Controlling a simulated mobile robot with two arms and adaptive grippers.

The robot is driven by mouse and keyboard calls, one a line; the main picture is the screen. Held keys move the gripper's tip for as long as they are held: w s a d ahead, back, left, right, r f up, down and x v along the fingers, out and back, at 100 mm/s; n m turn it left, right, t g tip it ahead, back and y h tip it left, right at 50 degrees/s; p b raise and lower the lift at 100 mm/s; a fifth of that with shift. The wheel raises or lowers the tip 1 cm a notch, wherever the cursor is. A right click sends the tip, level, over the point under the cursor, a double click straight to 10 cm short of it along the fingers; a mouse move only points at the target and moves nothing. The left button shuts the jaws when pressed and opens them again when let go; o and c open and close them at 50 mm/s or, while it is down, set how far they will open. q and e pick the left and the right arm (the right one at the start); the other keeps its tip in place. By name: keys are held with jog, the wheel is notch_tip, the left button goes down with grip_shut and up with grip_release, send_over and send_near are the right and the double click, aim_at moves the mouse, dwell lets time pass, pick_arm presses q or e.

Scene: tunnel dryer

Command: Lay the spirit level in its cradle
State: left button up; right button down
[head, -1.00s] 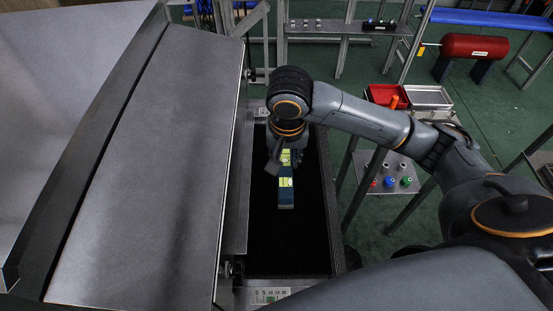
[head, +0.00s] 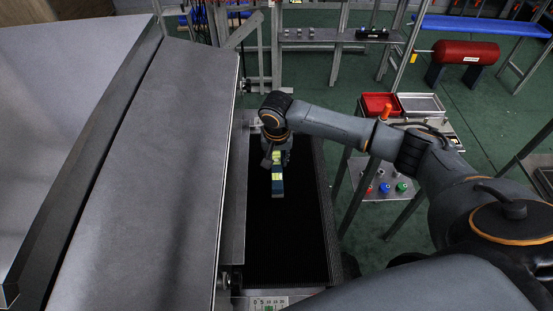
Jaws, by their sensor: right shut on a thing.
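My right gripper (head: 275,155) is over the far part of a black belt, seen from above and behind. It is shut on a blue-grey bar with bright yellow-green patches, which looks like the spirit level (head: 278,187). The bar points towards me, its near end free. Its far end is hidden by the gripper and wrist. I cannot tell whether the bar touches the belt or hangs above it. I cannot make out the cradle for certain. My left gripper is not in view.
The black belt (head: 285,245) is bare nearer me. A large grey metal panel (head: 150,170) stands along its left side. At the right, a stand holds a red tray (head: 379,104), a grey tray (head: 421,104) and coloured knobs (head: 385,188). A dark object (head: 372,33) lies on the back shelf.

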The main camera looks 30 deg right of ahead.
jog(key=shift+f, duration=0.3)
jog(key=c, duration=1.3)
grip_release()
jog(key=shift+f, duration=0.15)
jog(key=o, duration=0.3)
